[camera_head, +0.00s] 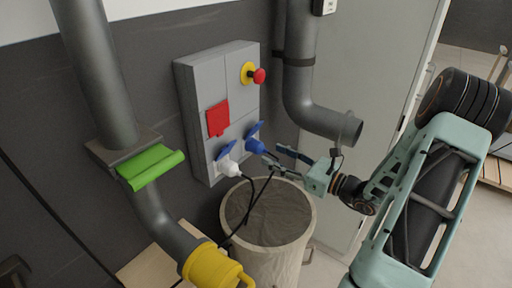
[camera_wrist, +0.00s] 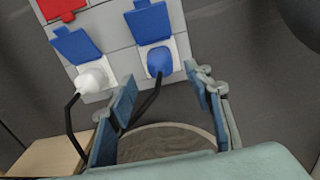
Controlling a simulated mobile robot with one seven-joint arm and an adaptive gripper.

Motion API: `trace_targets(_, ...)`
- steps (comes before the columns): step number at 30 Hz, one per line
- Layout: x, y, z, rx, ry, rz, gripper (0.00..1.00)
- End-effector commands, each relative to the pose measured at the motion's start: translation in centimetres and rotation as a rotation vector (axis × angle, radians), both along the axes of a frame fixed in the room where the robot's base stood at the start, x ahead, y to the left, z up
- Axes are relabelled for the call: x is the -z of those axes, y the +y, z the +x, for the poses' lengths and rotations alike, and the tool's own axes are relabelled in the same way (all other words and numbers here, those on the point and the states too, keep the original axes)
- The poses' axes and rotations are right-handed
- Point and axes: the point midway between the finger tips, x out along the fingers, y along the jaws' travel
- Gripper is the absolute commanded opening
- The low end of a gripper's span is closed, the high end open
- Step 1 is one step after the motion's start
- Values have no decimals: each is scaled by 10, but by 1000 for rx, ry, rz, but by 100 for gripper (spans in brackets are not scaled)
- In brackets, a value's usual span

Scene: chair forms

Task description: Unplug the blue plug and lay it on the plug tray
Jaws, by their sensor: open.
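The blue plug (camera_head: 256,146) sits in the lower right socket of a grey wall box (camera_head: 190,100), under a raised blue cover. It also shows in the wrist view (camera_wrist: 160,62), with a dark cable running down from it. My gripper (camera_head: 273,154) is open just in front of the blue plug. In the wrist view my gripper (camera_wrist: 161,84) has its fingers spread to the left and right of the plug's line, with a gap on each side. I cannot make out the plug tray for certain.
A white plug (camera_head: 229,167) sits in the socket to the left. A red emergency button (camera_head: 259,76) and red cover (camera_head: 217,118) are above. A lined bin (camera_head: 307,215) stands below, a pale wooden surface (camera_head: 150,264) lower left. A grey pipe elbow (camera_head: 330,122) is right of the box.

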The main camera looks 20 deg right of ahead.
Motion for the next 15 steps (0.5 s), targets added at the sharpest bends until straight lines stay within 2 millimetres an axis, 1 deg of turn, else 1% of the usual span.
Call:
trace_targets(1,1,6,6,-4,-1,-1,46)
trace_targets(9,1,26,38,-3,0,0,46)
trace_targets(15,0,37,54,-2,0,0,46)
